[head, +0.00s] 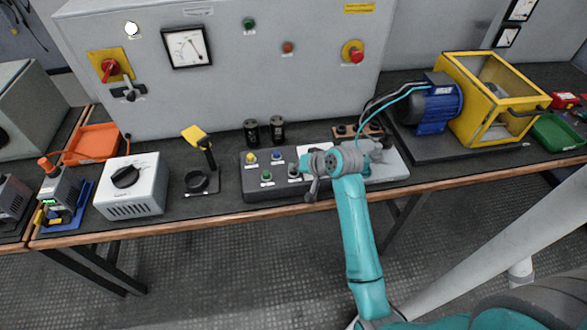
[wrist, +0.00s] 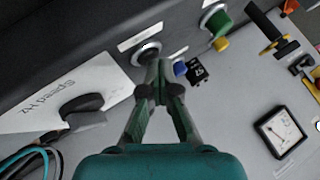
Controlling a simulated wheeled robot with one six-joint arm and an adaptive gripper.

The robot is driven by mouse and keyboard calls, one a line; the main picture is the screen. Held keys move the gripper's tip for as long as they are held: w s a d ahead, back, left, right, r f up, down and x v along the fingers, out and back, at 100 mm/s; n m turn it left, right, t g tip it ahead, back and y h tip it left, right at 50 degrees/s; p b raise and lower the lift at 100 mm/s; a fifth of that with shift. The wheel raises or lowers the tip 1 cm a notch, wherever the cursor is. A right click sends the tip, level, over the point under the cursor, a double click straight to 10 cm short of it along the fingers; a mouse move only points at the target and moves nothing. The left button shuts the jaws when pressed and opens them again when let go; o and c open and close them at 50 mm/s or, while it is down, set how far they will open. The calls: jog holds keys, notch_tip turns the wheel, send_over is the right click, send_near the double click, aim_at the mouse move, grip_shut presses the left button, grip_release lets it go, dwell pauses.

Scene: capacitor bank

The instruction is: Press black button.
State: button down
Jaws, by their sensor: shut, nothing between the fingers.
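The black button (wrist: 147,52) is a dark cap in a pale ring on the grey control box, and its lower right edge is partly covered by my fingers in the wrist view. In the head view the black button (head: 293,171) shows just left of my gripper. My gripper (wrist: 161,68) is shut and empty, with its fingertips beside the button in the wrist view; I cannot tell whether they touch it. My gripper (head: 311,178) hangs over the control box (head: 250,191) in the head view.
Nearby are a green button (wrist: 216,22), a yellow one (wrist: 222,44), a blue one (wrist: 180,68) and a black speed knob (wrist: 85,103). A motor (head: 430,108) stands right of the box, and a black stand (head: 197,182) stands left.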

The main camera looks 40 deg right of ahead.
aim_at(295, 173)
dwell(0.3)
jog(key=shift+r, duration=1.35)
jog(key=shift+r, duration=0.1)
jog(key=shift+r, duration=2.4)
